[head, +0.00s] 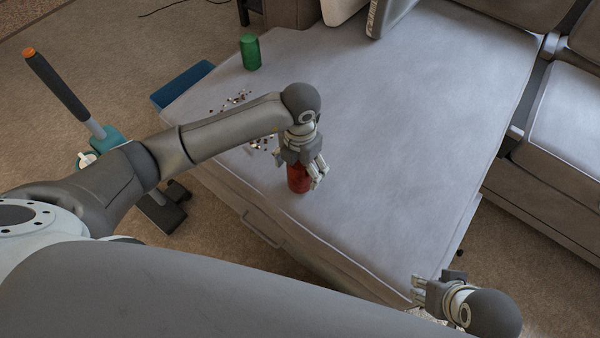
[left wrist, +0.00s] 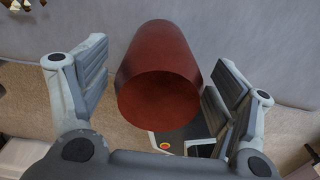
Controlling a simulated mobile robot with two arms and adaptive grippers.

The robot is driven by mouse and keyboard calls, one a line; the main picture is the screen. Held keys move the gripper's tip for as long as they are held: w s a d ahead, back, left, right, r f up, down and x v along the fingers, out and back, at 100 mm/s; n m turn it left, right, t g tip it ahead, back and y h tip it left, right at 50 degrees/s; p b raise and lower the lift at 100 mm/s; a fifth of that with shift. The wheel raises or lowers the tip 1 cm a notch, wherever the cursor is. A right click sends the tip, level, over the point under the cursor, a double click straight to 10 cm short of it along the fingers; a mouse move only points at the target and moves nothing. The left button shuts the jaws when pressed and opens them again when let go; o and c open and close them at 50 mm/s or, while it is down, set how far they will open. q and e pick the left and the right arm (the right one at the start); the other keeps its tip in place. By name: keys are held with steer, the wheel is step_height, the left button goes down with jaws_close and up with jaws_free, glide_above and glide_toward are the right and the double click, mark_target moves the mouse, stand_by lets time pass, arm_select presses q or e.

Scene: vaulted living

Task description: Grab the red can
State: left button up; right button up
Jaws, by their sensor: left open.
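The red can (head: 298,179) stands on the grey cushioned seat near its front left edge in the head view. My left gripper (head: 303,172) is over it from above, its fingers beside the can's upper part. In the left wrist view the can (left wrist: 158,75) lies between the spread fingers of my left gripper (left wrist: 150,90), with a gap visible on the left side. The fingers are open; contact on the right side is unclear. My right gripper (head: 420,291) is at the lower right, away from the can, and its fingers are too small to judge.
A green can (head: 250,53) stands at the seat's far left corner. Small scattered bits (head: 236,100) lie on the seat. A blue bin (head: 181,86) and an upright vacuum-like tool (head: 62,88) are left of the seat. The seat right of the red can is clear.

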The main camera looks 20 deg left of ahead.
arm_select(q)
steer(key=shift+f, duration=0.85)
steer(key=c, duration=0.9)
steer(key=shift+o, duration=0.2)
steer(key=shift+r, duration=0.1)
